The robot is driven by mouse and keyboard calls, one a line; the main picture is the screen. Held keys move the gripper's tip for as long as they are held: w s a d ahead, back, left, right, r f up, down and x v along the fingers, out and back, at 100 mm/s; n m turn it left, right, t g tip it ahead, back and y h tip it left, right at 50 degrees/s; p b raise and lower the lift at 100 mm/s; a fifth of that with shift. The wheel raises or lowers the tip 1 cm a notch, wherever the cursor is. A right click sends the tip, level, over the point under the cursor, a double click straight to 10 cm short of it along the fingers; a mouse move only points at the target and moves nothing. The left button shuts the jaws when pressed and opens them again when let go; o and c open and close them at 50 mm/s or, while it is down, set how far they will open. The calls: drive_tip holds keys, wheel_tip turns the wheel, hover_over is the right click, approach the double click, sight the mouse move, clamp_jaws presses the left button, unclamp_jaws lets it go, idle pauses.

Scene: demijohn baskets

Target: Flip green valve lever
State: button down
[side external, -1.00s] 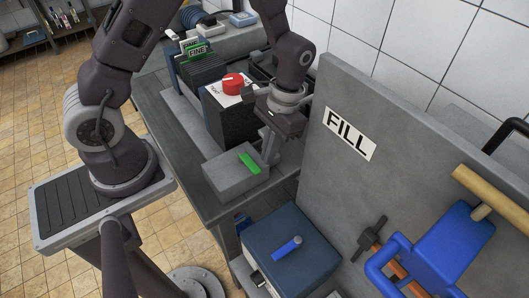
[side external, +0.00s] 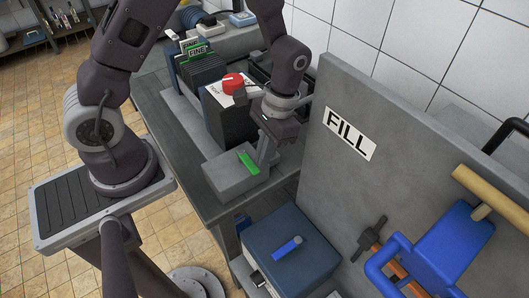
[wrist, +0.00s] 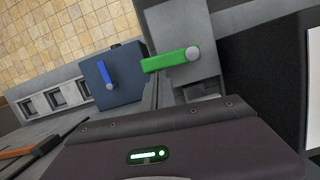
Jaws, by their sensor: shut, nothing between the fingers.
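The green valve lever (side external: 249,162) lies on top of a grey box (side external: 228,180) at the front of the bench. My gripper (side external: 267,160) points down just to the right of the lever, close to its side; I cannot tell whether they touch. Its fingers are shut with nothing between them. In the wrist view the green lever (wrist: 170,60) lies across the grey box (wrist: 178,22), with a round grey pivot at its right end. My gripper's fingertips (wrist: 190,92) show only partly there, just below the pivot end, the rest hidden by the gripper body.
A black box with a red knob (side external: 233,82) stands behind the lever. The grey FILL panel (side external: 390,150) rises close on the right. A blue box with a blue lever (side external: 288,247) sits lower in front. The tiled floor at left is open.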

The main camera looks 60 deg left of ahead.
sight(253, 169)
drive_tip(key=shift+s, duration=0.15)
drive_tip(key=s+m, duration=0.1)
drive_tip(key=m, duration=0.1)
drive_tip(key=m+y, duration=0.1)
drive_tip(key=s+m, duration=0.1)
drive_tip(key=m, duration=0.1)
drive_tip(key=shift+s+d+m, duration=0.3)
drive_tip(key=shift+s+d, duration=0.05)
drive_tip(key=m, duration=0.1)
drive_tip(key=s+m, duration=0.1)
drive_tip(key=m, duration=0.1)
drive_tip(key=s+m+t+y, duration=0.1)
drive_tip(key=shift+s+a+m, duration=0.2)
drive_tip(key=shift+a+m, duration=0.1)
drive_tip(key=m, duration=0.1)
drive_tip(key=s+m, duration=0.1)
drive_tip(key=shift+s+a+m+t, duration=0.1)
drive_tip(key=shift+a+m+t, duration=0.2)
drive_tip(key=shift+a+t, duration=0.1)
drive_tip(key=shift+s+a, duration=0.75)
drive_tip(key=shift+a, duration=0.05)
drive_tip(key=shift+s+a+y, duration=0.15)
drive_tip(key=shift+a+y, duration=0.1)
drive_tip(key=shift+y, duration=0.05)
